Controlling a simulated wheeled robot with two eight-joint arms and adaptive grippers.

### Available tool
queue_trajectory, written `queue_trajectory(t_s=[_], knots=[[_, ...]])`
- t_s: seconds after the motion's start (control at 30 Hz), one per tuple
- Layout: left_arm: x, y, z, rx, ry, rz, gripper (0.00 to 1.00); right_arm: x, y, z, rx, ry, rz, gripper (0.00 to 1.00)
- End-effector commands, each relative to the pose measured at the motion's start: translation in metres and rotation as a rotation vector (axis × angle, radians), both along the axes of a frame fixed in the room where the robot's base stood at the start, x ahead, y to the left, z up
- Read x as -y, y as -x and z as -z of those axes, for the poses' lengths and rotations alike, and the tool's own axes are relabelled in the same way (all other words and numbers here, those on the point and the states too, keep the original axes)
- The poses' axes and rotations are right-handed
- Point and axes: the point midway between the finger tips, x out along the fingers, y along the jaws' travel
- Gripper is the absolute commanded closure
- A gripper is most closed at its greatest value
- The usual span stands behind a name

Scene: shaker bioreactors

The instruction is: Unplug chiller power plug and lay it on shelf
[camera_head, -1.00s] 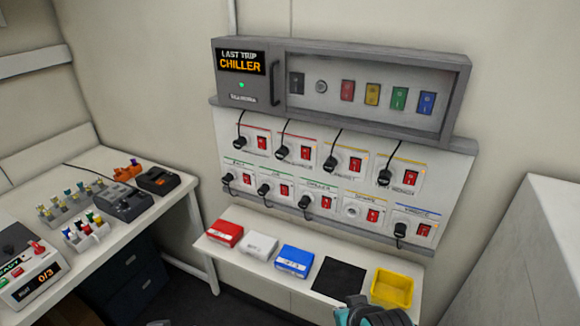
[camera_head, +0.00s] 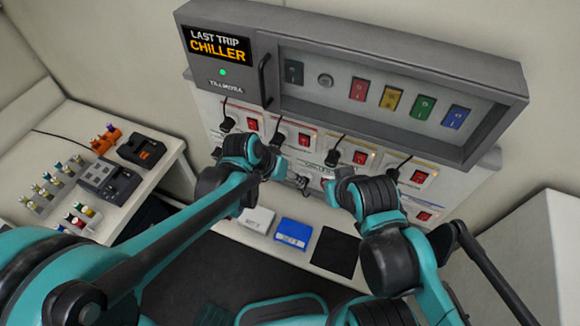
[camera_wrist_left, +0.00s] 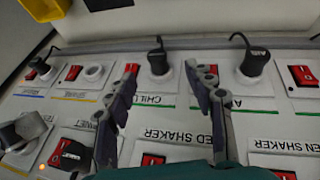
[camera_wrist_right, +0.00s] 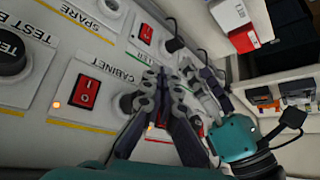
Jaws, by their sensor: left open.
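The chiller plug (camera_wrist_left: 158,62) is black and sits upright in its socket on the wall panel, its cord curving up beside it. In the head view the plug (camera_head: 301,182) shows small between my grippers. My left gripper (camera_wrist_left: 163,80) is open, its fingertips on either side of the plug and apart from it. In the head view my left gripper (camera_head: 276,166) is at the lower socket row. My right gripper (camera_wrist_right: 164,76) looks shut, near the cabinet socket. In the head view the right gripper (camera_head: 338,180) is right of the plug. The white shelf (camera_head: 313,245) is below the panel.
A white box (camera_head: 257,219), a blue box (camera_head: 293,233) and a black mat (camera_head: 335,252) lie on the shelf. Other plugs and red switches crowd the panel. The chiller cabinet (camera_head: 360,60) overhangs above. A side table (camera_head: 150,180) stands left.

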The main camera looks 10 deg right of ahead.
Motion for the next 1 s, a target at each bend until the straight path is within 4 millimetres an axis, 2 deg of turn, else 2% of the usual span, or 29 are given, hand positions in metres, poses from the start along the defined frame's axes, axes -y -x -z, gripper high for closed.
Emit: queue_trajectory(t_s=[0.17, 0.4, 0.6, 0.97, 1.0], knots=[[0.013, -0.002, 0.012, -0.008, 0.004, 0.019, 0.47, 0.000, 0.000, 0.000, 0.000, 0.000, 0.000, 1.00], [0.028, -0.009, 0.047, -0.008, 0.003, 0.019, 0.47, 0.000, 0.000, 0.010, 0.000, 0.000, 0.000, 1.00], [0.037, -0.013, 0.067, -0.007, 0.003, 0.016, 0.47, 0.000, 0.000, 0.014, 0.000, 0.000, 0.000, 1.00], [0.040, -0.014, 0.071, -0.008, 0.004, 0.015, 0.47, 0.000, 0.000, 0.014, 0.000, 0.000, 0.000, 1.00], [0.040, -0.014, 0.071, -0.008, 0.004, 0.015, 0.55, 0.000, 0.000, 0.014, 0.000, 0.000, 0.000, 1.00]])
